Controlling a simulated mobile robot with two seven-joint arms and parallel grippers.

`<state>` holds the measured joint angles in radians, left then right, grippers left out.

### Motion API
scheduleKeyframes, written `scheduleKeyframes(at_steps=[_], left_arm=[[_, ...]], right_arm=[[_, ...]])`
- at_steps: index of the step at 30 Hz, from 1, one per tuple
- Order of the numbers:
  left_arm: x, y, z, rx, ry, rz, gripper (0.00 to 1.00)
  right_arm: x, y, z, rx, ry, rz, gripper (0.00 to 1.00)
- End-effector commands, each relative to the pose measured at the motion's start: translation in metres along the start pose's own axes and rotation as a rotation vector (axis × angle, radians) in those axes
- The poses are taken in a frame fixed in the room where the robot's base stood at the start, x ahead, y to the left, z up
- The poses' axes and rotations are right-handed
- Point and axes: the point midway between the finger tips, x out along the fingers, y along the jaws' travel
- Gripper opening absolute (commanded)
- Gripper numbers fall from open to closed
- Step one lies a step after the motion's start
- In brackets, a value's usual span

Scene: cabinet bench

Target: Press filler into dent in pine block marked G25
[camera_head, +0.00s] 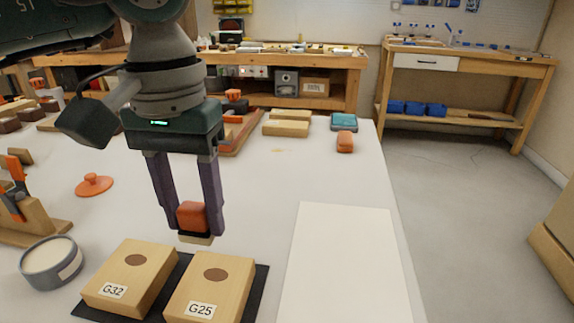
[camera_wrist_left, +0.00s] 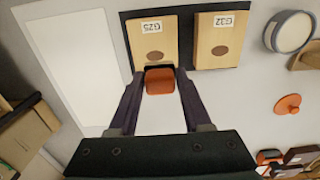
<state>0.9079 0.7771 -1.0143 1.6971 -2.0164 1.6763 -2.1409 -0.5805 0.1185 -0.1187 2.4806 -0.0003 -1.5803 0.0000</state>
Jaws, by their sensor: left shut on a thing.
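The pine block marked G25 (camera_head: 210,285) lies on a dark mat (camera_head: 262,283), with a round brown dent (camera_head: 215,274) in its top. The block marked G32 (camera_head: 128,277) lies left of it with a similar dent. My left gripper (camera_head: 193,220) is shut on an orange-handled applicator (camera_head: 192,214) with a dark band and a pale lower end. It is held above and behind the G25 block. In the left wrist view, the applicator (camera_wrist_left: 160,81) is between the fingers and the G25 block (camera_wrist_left: 152,42) is just beyond. My right gripper is not in view.
An open round tin of pale filler (camera_head: 50,262) stands left of the blocks, with its orange lid (camera_head: 94,185) behind it. A white sheet (camera_head: 345,265) lies to the right. Wooden blocks, an orange item (camera_head: 345,141) and a teal box (camera_head: 344,121) lie at the back.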

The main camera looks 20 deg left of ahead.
Motion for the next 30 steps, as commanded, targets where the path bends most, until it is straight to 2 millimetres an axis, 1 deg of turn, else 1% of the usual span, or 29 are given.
scheduleKeyframes(at_steps=[5, 15, 18, 22, 30], left_arm=[[0.010, 0.000, 0.000, -0.001, 0.000, 0.001, 0.04], [0.046, 0.000, 0.000, -0.002, -0.001, 0.000, 0.04], [0.053, 0.000, 0.000, -0.001, 0.000, 0.000, 0.04], [0.056, 0.000, 0.000, 0.000, 0.001, 0.000, 0.04], [0.055, 0.000, 0.000, 0.000, 0.001, 0.000, 0.04]], right_arm=[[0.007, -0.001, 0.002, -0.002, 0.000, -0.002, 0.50], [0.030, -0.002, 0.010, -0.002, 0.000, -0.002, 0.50], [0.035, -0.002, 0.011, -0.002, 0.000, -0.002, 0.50], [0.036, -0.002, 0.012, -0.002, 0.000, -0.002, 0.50], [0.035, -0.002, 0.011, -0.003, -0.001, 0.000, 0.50]])
